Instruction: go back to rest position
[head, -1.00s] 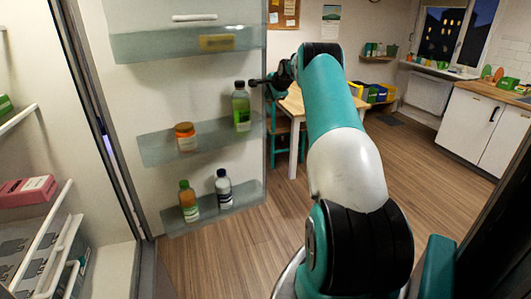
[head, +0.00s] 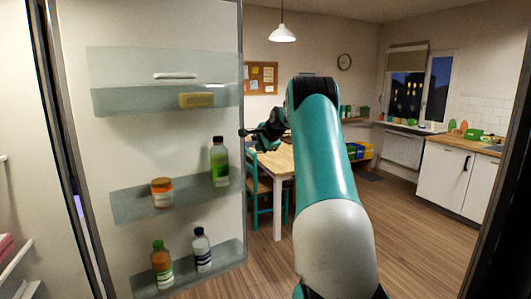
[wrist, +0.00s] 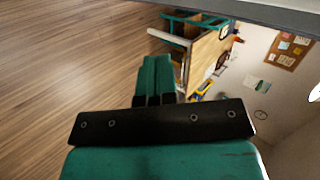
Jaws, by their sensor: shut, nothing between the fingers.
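My gripper (head: 244,132) shows small in the head view, at the edge of the open cabinet door (head: 165,25) and just right of the green bottle (head: 219,165). Whether it touches the door edge I cannot tell. In the wrist view my gripper's two teal fingers (wrist: 157,75) lie side by side, closed, with nothing between them. Beyond them are the wood floor and the table.
The door's shelves hold an orange-lidded jar (head: 162,192), an orange bottle (head: 162,265) and a dark-capped bottle (head: 202,250). A wooden table (head: 270,160) with a teal chair (head: 262,190) stands behind my arm. The floor (head: 420,235) to the right is clear.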

